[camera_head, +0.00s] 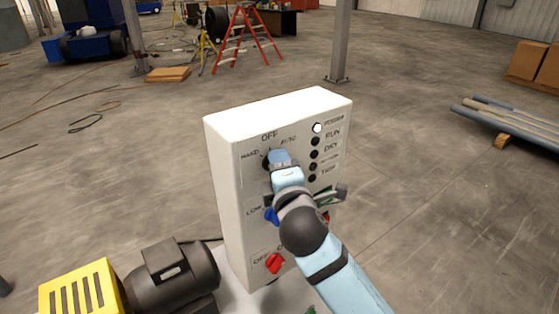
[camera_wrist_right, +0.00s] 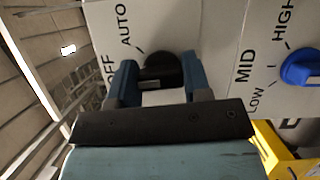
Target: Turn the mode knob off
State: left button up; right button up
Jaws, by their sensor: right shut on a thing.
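The mode knob (camera_head: 267,163) is black and sits at the upper left of the white control panel (camera_head: 226,180), under the printed words HAND, OFF and AUTO. My right gripper (camera_head: 279,158) reaches the panel from the front and covers most of the knob in the head view. In the right wrist view, the mode knob (camera_wrist_right: 163,67) is between the two blue fingers of my right gripper (camera_wrist_right: 158,74), which is shut on it. Which word the knob points at is hard to tell. My left gripper is in neither view.
A blue knob (camera_head: 271,216) marked LOW, MID and HIGH is below, and a red knob (camera_head: 275,263) is at the bottom. Dark indicators (camera_head: 314,154) run down the panel's right side, with a lit white one on top. A black motor (camera_head: 173,275) stands at lower left.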

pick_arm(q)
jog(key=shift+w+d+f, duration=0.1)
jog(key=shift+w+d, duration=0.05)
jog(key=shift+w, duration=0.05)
pick_arm(e)
jog(key=shift+m, duration=0.5)
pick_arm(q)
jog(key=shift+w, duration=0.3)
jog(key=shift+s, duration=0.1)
pick_arm(e)
jog(key=o, duration=0.9)
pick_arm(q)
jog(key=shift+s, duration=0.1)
